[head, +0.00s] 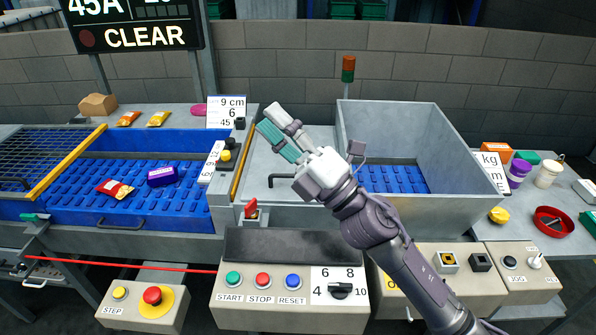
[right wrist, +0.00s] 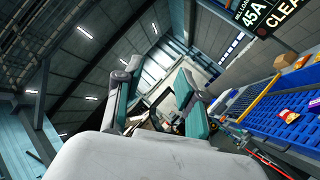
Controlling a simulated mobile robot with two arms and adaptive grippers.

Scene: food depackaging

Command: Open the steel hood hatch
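The steel hood is a grey housing (head: 320,214) in the middle of the line in the head view. A black bar handle (head: 280,180) shows on its left part; I take that panel for the hatch, and it looks closed. My right gripper (head: 272,117) is above the hood, up and left of the handle, with nothing between its fingers. Its teal-padded fingers stand apart in the right wrist view (right wrist: 158,70). That view does not show the handle clearly. My left gripper (head: 42,250) is small at the far left edge, fingers apart and empty.
A blue belt (head: 110,190) on the left carries a purple pack (head: 162,176) and a red pouch (head: 115,189). A tall open-topped grey bin (head: 430,125) stands right of the handle. A button console (head: 290,310) and an emergency-stop box (head: 142,309) are in front.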

